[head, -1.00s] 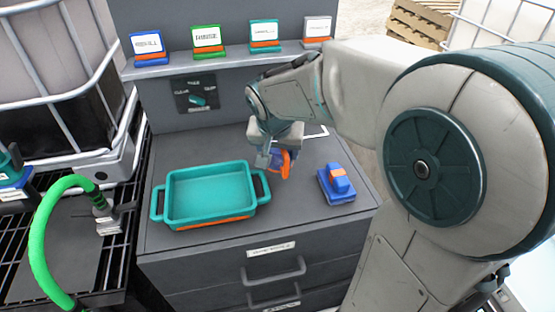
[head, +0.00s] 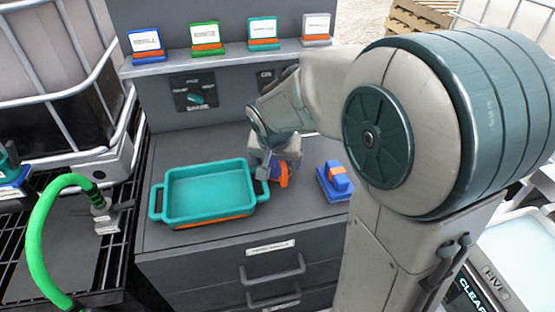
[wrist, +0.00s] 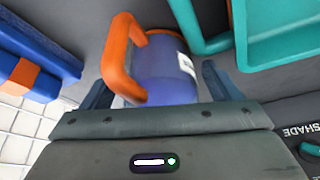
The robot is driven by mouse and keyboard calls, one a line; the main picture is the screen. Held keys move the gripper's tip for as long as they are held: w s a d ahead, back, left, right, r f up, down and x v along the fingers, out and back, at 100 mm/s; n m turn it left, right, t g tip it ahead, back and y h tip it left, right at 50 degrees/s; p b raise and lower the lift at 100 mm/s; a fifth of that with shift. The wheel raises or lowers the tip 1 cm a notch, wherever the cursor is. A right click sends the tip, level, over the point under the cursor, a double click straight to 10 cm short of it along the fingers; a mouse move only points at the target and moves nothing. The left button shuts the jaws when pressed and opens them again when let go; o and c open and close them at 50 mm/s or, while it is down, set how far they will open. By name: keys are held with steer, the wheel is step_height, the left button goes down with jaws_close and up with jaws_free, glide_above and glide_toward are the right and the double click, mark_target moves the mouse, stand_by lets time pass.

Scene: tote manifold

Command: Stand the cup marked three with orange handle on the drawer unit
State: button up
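The blue cup with an orange handle (wrist: 170,70) shows close up in the wrist view, with a white label on its side that I cannot read. In the head view its orange handle (head: 284,174) shows just below my gripper (head: 268,167), which hides much of the body. The cup appears to be on the grey top of the drawer unit (head: 300,220), right of the teal tray. In the wrist view my gripper (wrist: 160,88) has its two fingers spread on either side of the cup, with a gap visible beside the body. Contact underneath is hard to see.
A teal tray (head: 172,214) stands left of the cup. A blue block with an orange band (head: 335,183) lies close to its right. Behind is a shelf (head: 180,66) with several labelled cards. The front strip of the drawer top is clear.

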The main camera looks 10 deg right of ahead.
steer(key=shift+r, duration=0.1)
steer(key=shift+r+p, duration=0.2)
steer(key=shift+p, duration=0.1)
steer(key=v, duration=1.1)
steer(key=s+d+f+n+g+y, duration=0.1)
steer(key=s+f+n, duration=0.1)
steer(key=s, duration=0.5)
steer(key=s+d+f+n, duration=0.2)
steer(key=s+f, duration=0.2)
steer(key=s, duration=0.3)
steer(key=shift+s+f+n+g+y+p, duration=0.3)
steer(key=shift+g+y+p, duration=0.1)
steer(key=shift+t, duration=0.3)
steer(key=p+v, duration=0.2)
steer(key=v, duration=0.1)
steer(key=w+p+v, duration=0.1)
steer(key=p+v, duration=0.1)
steer(key=p, duration=0.1)
steer(key=shift+w+r, duration=0.15)
steer(key=shift+r, duration=0.4)
